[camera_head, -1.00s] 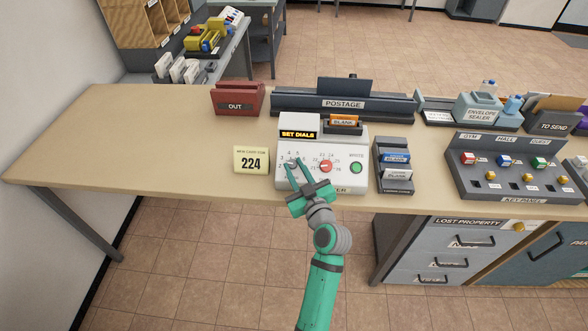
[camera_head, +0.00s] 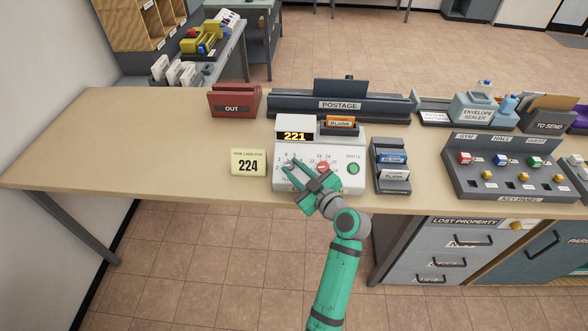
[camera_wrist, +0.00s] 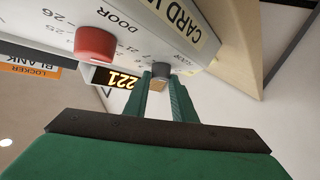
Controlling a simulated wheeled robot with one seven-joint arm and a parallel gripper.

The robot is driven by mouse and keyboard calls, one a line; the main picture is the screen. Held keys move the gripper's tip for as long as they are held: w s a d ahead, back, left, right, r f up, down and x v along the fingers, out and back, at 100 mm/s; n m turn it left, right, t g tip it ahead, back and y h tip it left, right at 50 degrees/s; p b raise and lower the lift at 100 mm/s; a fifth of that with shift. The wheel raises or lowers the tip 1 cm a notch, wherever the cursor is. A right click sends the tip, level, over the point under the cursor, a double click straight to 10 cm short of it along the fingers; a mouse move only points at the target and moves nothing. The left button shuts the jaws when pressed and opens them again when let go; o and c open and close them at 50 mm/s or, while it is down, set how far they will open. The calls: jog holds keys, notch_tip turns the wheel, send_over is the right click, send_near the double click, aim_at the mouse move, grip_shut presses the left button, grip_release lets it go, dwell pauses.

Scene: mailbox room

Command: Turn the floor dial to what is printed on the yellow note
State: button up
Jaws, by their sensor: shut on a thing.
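The yellow note (camera_head: 248,162) stands left of the card writer and reads 224. The card writer (camera_head: 281,181) has a display (camera_head: 295,136) that reads 221; it also shows in the wrist view (camera_wrist: 116,79). The floor dial (camera_wrist: 160,70) is a grey knob on the left of the panel, mostly hidden by my fingers in the head view. My gripper (camera_head: 297,171) is shut on this dial, also in the wrist view (camera_wrist: 164,88). The red door dial (camera_head: 322,168) is just right of it, also in the wrist view (camera_wrist: 96,43). Exact pointer directions are unclear.
A green WRITE button (camera_head: 353,169) is right of the red dial. An orange blank card (camera_head: 341,123) sits on top of the machine. A card rack (camera_head: 390,181) and key panel (camera_head: 517,185) stand to the right. The table's left side is clear.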

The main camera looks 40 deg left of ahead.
jog(key=o, duration=1.1)
jog(key=shift+c, duration=0.2)
jog(key=v, duration=1)
jog(key=shift+s+d, duration=0.15)
jog(key=shift+d, duration=0.2)
